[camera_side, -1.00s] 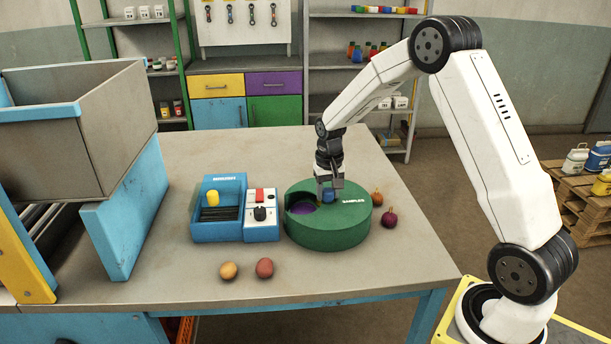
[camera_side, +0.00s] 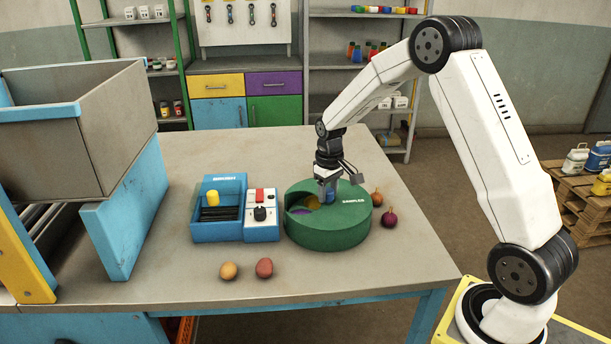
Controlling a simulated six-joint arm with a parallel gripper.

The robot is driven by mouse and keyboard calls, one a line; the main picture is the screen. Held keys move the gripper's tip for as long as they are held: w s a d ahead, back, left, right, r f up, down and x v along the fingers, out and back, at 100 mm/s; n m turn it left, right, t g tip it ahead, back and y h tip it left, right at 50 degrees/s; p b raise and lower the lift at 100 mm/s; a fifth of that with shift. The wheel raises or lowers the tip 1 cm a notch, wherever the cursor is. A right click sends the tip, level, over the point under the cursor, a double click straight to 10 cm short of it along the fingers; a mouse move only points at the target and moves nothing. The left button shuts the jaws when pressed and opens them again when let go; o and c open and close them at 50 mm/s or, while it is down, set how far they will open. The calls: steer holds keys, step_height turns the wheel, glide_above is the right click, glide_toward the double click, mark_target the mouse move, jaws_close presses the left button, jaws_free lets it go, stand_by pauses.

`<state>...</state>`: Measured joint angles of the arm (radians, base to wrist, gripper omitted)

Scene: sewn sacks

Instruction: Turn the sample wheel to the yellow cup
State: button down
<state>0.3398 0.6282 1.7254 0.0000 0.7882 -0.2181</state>
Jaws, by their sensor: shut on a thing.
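The green round sample wheel housing (camera_side: 335,232), marked SAMPLES, stands on the table at the right. An opening in its top at the left shows part of a yellow cup (camera_side: 312,202) at its right side and a sliver of a purple cup (camera_side: 299,211) at its lower left. My gripper (camera_side: 327,195) points down over the middle of the housing and is shut on the blue knob (camera_side: 328,197). The fingers hide part of the knob.
Left of the wheel are a blue box with a yellow peg (camera_side: 213,198) and a white control box (camera_side: 261,214). Two round fruits (camera_side: 247,269) lie in front; an orange onion (camera_side: 377,198) and a purple onion (camera_side: 389,218) lie to the right. A large bin (camera_side: 110,125) stands at the left.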

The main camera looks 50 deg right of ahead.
steer(key=shift+n, duration=7.2)
steer(key=shift+c, duration=1.1)
jaws_free()
steer(key=shift+r, duration=3.95)
